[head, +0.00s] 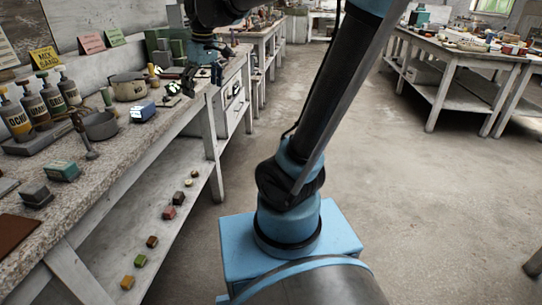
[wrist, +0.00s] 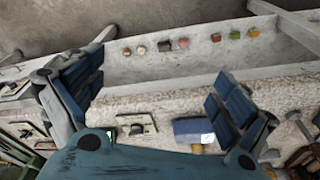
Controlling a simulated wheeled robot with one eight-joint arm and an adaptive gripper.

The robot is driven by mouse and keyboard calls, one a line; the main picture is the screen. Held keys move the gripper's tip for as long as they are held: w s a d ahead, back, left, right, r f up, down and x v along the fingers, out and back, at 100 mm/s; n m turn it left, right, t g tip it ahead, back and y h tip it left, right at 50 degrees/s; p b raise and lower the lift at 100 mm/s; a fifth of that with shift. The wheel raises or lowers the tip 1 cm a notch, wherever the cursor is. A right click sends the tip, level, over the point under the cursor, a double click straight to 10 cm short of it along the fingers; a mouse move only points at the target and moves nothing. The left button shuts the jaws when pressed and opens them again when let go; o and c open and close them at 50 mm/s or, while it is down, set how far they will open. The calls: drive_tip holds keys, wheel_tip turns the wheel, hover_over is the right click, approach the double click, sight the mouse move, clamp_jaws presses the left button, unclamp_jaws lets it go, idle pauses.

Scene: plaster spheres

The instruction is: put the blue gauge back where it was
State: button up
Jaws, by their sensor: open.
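A small boxy blue object (head: 143,111), which I take to be the blue gauge, sits on the speckled bench top (head: 120,160) at the left, in front of a pot. It also shows in the wrist view (wrist: 192,127), with a pale patch, just left of the right-hand finger. My gripper (head: 204,76) is above the bench, farther along it than the blue object. In the wrist view my gripper (wrist: 155,80) has its fingers wide apart, with nothing held between them. The markings on the blue object are too small to read.
A small plate with a dark fitting (wrist: 136,124) lies on the bench between the fingers. A pot (head: 128,87), a grey bowl (head: 101,125), labelled bottles (head: 34,106) and a teal box (head: 61,172) crowd the bench. Small blocks (head: 168,212) lie on the lower shelf.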

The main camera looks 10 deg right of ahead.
drive_tip(key=s+d+f+m+h, duration=0.1)
drive_tip(key=s+d+f+m, duration=0.7)
drive_tip(key=s+d+f, duration=0.9)
drive_tip(key=shift+s+d+f+t, duration=0.3)
drive_tip(key=shift+d+f+t, duration=0.1)
drive_tip(key=shift+d+f, duration=0.55)
drive_tip(key=shift+w+f, duration=0.1)
drive_tip(key=shift+w, duration=0.3)
